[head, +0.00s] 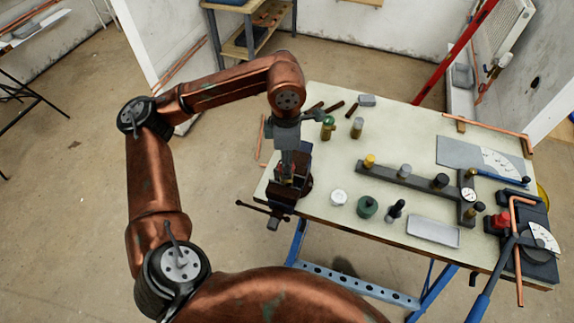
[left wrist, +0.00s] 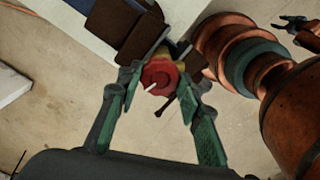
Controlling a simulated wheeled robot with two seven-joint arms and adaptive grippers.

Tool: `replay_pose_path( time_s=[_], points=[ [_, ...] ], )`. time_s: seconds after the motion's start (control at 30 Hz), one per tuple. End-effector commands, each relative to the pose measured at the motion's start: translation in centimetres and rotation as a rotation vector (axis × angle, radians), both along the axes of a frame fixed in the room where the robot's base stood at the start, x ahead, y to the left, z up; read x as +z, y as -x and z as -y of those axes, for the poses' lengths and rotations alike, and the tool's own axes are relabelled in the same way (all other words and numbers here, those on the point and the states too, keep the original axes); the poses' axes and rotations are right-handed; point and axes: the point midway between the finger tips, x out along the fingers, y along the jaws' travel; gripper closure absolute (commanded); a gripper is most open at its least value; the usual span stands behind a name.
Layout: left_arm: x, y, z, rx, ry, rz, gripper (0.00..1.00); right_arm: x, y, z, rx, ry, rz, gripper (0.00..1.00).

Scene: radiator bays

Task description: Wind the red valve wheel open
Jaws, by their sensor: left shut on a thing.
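The red valve wheel (left wrist: 160,77) shows in the left wrist view, with a pale mark on its face and a bit of yellow valve body (left wrist: 184,50) behind it. My left gripper (left wrist: 157,88) has its green-padded fingers on either side of the wheel and is shut on it. In the head view my left gripper (head: 288,165) points down over the dark vise (head: 304,183) at the table's left corner. There the gripper mostly hides the wheel and valve.
The pale workbench (head: 325,150) carries a grey bar with knobs (head: 415,182), a grey tray (head: 433,231), a green round part (head: 367,206) and a white round part (head: 338,197). A bent copper pipe (head: 515,225) lies at the right. The vise handle (head: 255,208) sticks out left.

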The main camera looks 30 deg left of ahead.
Motion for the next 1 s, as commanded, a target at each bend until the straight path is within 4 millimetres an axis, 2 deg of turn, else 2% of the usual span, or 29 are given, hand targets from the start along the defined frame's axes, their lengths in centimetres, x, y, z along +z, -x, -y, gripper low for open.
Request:
replay_pose_path(
  time_s=[0.1, 1.0],
  points=[
    [0.2, 0.1, 0.0, 0.173, -0.001, -0.001, 0.97, 1.0, -0.3, 0.0, 0.000, 0.000, 0.005, 0.60],
    [0.0, 0.2, 0.0, 1.481, -0.003, -0.004, 0.97, 5.3, -1.5, 0.0, 0.000, 0.000, 0.024, 0.60]
  ],
)
